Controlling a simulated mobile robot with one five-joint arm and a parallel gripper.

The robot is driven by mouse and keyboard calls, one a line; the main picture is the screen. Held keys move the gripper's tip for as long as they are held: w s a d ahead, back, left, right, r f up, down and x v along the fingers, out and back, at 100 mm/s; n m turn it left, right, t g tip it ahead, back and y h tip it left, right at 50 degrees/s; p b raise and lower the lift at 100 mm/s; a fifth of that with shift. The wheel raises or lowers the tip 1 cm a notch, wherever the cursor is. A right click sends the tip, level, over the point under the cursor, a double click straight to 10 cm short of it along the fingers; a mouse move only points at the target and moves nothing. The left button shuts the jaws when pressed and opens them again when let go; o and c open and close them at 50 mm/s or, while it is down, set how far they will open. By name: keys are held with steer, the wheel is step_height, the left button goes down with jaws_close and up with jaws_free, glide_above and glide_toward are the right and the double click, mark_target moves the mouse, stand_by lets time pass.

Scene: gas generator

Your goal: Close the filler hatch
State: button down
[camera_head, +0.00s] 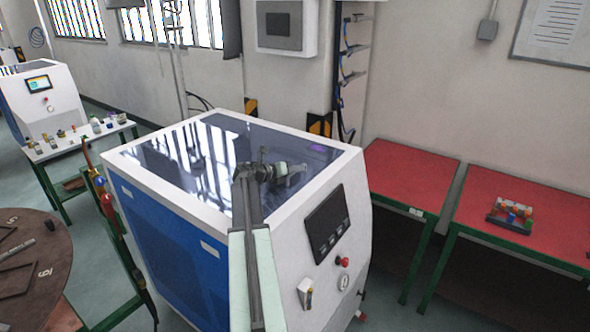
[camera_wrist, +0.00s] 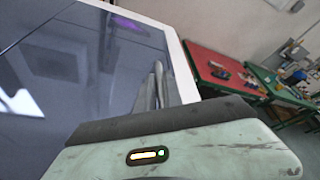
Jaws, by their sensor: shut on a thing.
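The gas generator (camera_head: 160,215) is a white and blue cabinet with a dark, glossy top panel (camera_head: 205,150) in a white frame. I take this panel to be the filler hatch; it looks flat, with no clear gap along its edges. The panel also fills the upper left of the wrist view (camera_wrist: 60,65). My gripper (camera_head: 290,176) is at the panel's right part, near the front white rim. Its fingers (camera_wrist: 156,88) look close together in the wrist view. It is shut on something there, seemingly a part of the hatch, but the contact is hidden.
The generator's front has a dark display (camera_head: 327,222) and a red button (camera_head: 343,262). Red-topped tables (camera_head: 410,175) stand to the right, one with coloured parts (camera_head: 510,216). A round brown table (camera_head: 30,250) is at the left. A wall is close behind.

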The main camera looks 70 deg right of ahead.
mark_target(282, 185)
steer(key=shift+s+a+f, duration=0.15)
steer(key=shift+s+f, duration=0.15)
steer(key=shift+s, duration=0.05)
steer(key=c, duration=1.8)
jaws_free()
steer(key=shift+d+f, duration=0.1)
steer(key=shift+d, duration=0.1)
steer(key=shift+o, duration=0.2)
steer(key=shift+w, duration=0.1)
steer(key=shift+w+a, duration=0.1)
steer(key=shift+a, duration=0.1)
steer(key=p+v, duration=0.1)
steer(key=v, duration=0.1)
steer(key=p+v, duration=0.1)
steer(key=v, duration=0.4)
steer(key=shift+r+p, duration=0.25)
steer(key=shift+p, duration=0.15)
steer(key=shift+w+a, duration=0.1)
steer(key=shift+a, duration=0.15)
